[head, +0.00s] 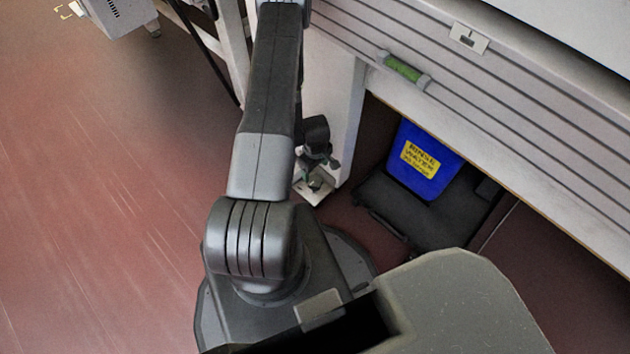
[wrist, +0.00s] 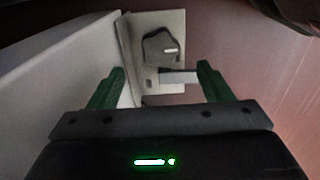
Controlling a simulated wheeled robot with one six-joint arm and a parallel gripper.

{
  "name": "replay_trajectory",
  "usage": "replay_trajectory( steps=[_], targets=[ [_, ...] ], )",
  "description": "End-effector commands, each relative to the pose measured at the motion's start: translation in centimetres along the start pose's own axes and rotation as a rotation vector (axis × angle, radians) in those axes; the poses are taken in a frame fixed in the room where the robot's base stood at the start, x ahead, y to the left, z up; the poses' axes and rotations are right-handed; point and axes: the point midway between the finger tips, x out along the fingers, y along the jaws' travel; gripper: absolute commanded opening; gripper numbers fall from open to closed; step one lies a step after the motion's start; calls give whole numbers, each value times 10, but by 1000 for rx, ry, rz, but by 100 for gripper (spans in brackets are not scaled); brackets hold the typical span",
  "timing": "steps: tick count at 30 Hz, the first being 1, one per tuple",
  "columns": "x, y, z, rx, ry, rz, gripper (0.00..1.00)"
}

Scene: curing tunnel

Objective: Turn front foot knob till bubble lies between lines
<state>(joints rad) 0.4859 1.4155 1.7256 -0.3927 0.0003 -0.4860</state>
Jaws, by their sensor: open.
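The front foot knob (wrist: 163,47) is a dark, lobed piece with a small white mark, seen from above in the wrist view. It sits over the pale foot plate (wrist: 178,20), which also shows in the head view (head: 313,194). My gripper (wrist: 161,70) is open, with its two green fingers apart and the knob ahead of the gap between them. I see no contact with the knob. In the head view my gripper (head: 316,166) is low beside the leg and hides most of the knob. The green level vial (head: 404,68) is on the side rail; its bubble and lines are too small to read.
A pale leg panel (head: 338,110) stands close beside my gripper. A blue bin with a yellow label (head: 425,165) stands on a dark base (head: 440,222) under the rail (head: 480,95).

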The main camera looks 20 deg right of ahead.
Motion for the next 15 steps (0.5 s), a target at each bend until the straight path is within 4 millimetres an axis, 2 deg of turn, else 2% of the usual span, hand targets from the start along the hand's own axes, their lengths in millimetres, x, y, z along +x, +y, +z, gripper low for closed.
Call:
replay_trajectory(
  steps=[1, 6, 10, 15],
  targets=[
    [18, 0, 0, 1, -1, -1, 73],
    [49, 0, 0, 1, -1, -1, 73],
    [65, 0, 0, 1, -1, -1, 73],
    [74, 0, 0, 1, 0, 0, 73]
  ],
)
